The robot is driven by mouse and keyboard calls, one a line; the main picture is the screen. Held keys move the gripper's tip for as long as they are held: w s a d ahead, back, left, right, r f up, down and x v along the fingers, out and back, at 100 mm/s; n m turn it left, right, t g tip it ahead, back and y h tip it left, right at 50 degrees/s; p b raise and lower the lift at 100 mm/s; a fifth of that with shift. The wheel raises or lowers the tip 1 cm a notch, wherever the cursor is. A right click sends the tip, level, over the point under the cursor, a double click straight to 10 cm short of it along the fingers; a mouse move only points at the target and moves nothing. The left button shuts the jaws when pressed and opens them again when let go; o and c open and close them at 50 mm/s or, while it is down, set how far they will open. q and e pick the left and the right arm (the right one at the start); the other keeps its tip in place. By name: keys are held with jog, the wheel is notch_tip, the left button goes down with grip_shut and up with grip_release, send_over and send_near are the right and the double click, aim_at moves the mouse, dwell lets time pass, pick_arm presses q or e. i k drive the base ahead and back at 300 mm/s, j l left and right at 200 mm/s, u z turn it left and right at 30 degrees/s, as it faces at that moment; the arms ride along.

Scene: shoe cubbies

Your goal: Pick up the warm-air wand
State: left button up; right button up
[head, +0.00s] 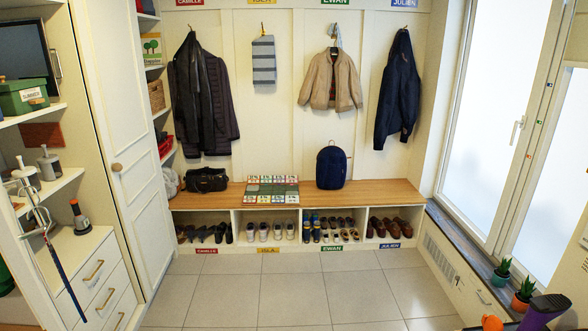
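I cannot tell for certain which thing is the warm-air wand. A dark grey tapered object with a red and black top (80,217) stands upright on the white counter at the left. A long thin stick with a dark blue lower end (64,274) hangs at a slant in front of the white drawers. At the bottom right, a purple object with a dark top (544,312) and an orange object (491,322) are cut off by the picture's edge.
A wooden bench (384,193) with shoe cubbies runs along the back wall. A dark backpack (331,167) and a black bag (206,179) sit on it. Potted plants (501,273) stand at right. The tiled floor (289,299) is clear.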

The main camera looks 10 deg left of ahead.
aim_at(82, 222)
jog(key=i+u, duration=0.15)
jog(key=i, duration=0.4)
jog(key=i+l+u, duration=0.15)
jog(key=i, duration=0.45)
jog(key=i+u, duration=0.2)
jog(key=i, duration=0.35)
jog(key=i+j+u, duration=0.15)
jog(key=i+u, duration=0.3)
jog(key=i, duration=0.15)
jog(key=i+u, duration=0.45)
jog(key=i+l+u, duration=0.35)
jog(key=i+u, duration=0.15)
jog(key=i, duration=0.15)
